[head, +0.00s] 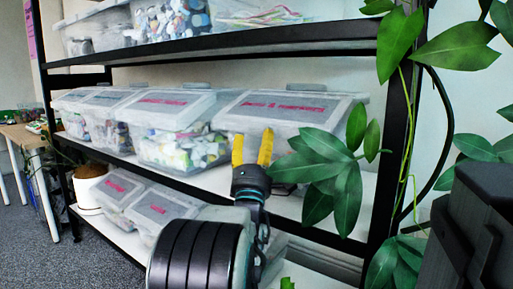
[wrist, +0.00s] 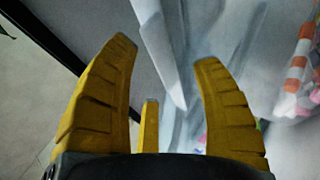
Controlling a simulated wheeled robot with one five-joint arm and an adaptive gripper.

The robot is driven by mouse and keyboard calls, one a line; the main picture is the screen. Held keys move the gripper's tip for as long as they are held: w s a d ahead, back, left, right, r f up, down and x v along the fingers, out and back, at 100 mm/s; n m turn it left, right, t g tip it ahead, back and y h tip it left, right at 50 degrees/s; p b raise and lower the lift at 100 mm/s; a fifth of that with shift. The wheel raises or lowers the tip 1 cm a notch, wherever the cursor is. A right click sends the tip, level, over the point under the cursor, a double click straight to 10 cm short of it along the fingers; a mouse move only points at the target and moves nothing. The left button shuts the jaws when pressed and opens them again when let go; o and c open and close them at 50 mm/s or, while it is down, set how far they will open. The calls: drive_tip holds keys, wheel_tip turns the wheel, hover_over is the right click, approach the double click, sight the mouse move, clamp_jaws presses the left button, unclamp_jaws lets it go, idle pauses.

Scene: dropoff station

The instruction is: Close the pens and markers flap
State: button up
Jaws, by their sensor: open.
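The pens and markers bin (head: 285,125) is a clear plastic box at the right end of the middle shelf. Its pale flap (head: 285,106) carries a red label, too blurred to read surely. The flap lies over the bin's front; I cannot tell whether it is fully shut. My gripper (head: 252,143) has yellow fingers, open and empty, pointing up in front of the bin, near the flap's lower edge. In the wrist view my gripper (wrist: 163,55) is spread, with a pale plastic edge (wrist: 158,45) running between the fingers. Contact is unclear.
A neighbouring bin (head: 165,108) with colourful contents stands to the left. A black-framed shelf (head: 225,46) runs above, holding more bins. Lower bins (head: 165,208) sit below. Plant leaves (head: 325,170) hang close to the right of my gripper, beside the black post (head: 395,130).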

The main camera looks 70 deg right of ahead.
drive_tip(key=shift+a+f, duration=0.1)
drive_tip(key=v, duration=1.1)
drive_tip(key=shift+a+f, duration=0.25)
drive_tip(key=shift+a, duration=0.05)
drive_tip(key=shift+s, duration=0.1)
idle(0.3)
